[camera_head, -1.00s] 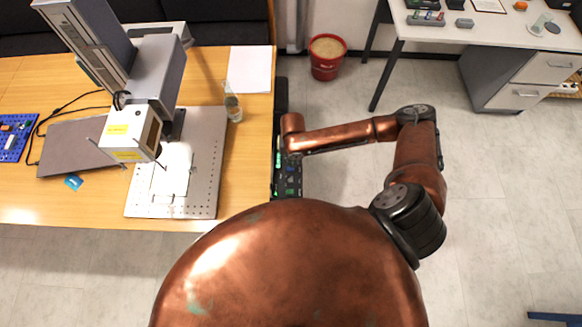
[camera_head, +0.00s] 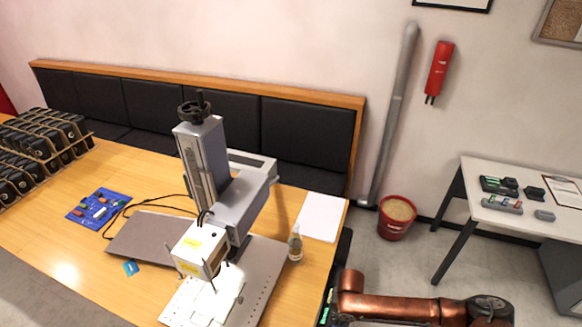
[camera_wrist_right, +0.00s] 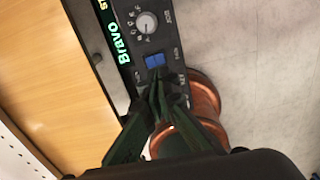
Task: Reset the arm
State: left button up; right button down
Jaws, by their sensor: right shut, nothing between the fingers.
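My right gripper (camera_wrist_right: 163,95) shows in the right wrist view as dark green fingers drawn together, with nothing between them. Its tips overlap the black control panel in that view, close to a blue switch; I cannot tell whether they touch it. In the head view, part of my copper right arm shows at the bottom right, beside the table's right edge, and I cannot make out the gripper's fingers there. My left gripper is in neither view.
The black control panel (camera_wrist_right: 138,40), lettered "Bravo", lies along the wooden table's (camera_head: 62,235) right edge. The laser marker (camera_head: 205,165) stands on the table, with a small bottle (camera_head: 295,246) nearby. A red bucket (camera_head: 396,222) and white desk (camera_head: 520,225) stand right. Floor between is clear.

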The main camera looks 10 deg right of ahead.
jog(key=s+a+r+m+t+y, duration=0.1)
jog(key=s+a+r+m+y, duration=0.15)
jog(key=a+m, duration=0.35)
jog(key=s+a+r+m+t+y, duration=0.1)
jog(key=s+a+m+t, duration=0.15)
jog(key=a+m, duration=0.35)
jog(key=s+d+r+m+h, duration=0.1)
jog(key=s+d+m+h, duration=0.1)
jog(key=s+d+m, duration=0.65)
jog(key=s+d+r+m+h, duration=0.1)
jog(key=s+d+m+h, duration=0.1)
jog(key=s+d+m, duration=0.6)
notch_tip(320, 180, down, 30)
jog(key=d+g, duration=0.1)
jog(key=d, duration=0.1)
jog(key=s+f+g, duration=0.1)
jog(key=s+f, duration=1.6)
jog(key=s, duration=0.2)
jog(key=shift+s+f, duration=0.2)
jog(key=shift+s, duration=0.1)
jog(key=c, duration=2.7)
grip_release()
jog(key=shift+g, duration=0.25)
